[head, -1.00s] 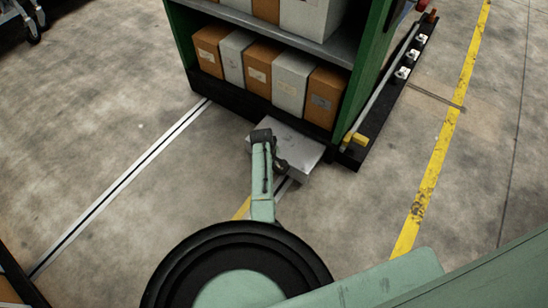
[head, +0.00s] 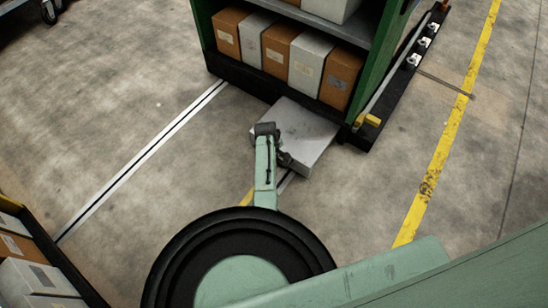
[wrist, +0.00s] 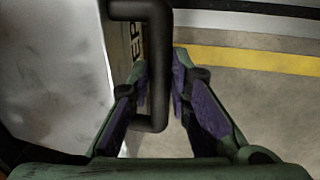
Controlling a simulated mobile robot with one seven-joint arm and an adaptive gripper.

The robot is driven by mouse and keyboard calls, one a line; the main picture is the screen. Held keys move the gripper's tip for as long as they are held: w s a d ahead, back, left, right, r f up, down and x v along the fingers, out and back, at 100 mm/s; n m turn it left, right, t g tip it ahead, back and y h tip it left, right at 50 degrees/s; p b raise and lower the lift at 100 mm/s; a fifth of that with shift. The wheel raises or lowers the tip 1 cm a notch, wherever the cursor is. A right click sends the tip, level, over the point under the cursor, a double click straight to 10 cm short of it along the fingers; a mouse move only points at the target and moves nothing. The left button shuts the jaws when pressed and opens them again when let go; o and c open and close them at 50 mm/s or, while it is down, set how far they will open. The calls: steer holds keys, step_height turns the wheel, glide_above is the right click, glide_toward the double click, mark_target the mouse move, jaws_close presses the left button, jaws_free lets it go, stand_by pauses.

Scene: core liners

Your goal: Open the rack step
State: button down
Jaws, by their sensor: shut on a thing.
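The rack step (head: 308,132) is a flat grey metal plate sticking out from under the base of the green rack (head: 362,85) in the head view. In the wrist view the step (wrist: 50,75) fills the left side, with part of some dark lettering on its front face. A dark bar handle (wrist: 158,65) stands out from that face. My gripper (wrist: 165,88) is shut on the handle, its purple-padded fingers on either side of the bar. In the head view my gripper (head: 272,140) is at the step's left front edge, and its fingers are partly hidden.
Brown and grey boxes (head: 280,52) fill the rack's lower shelf. A white floor rail (head: 150,150) runs left of the step, and a yellow line (head: 440,145) runs to the right. Another shelf with boxes (head: 30,260) stands at lower left. The floor between is clear.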

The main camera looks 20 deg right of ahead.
steer(key=c, duration=1.5)
jaws_free()
step_height(320, 180, up, 10)
steer(key=shift+w, duration=0.1)
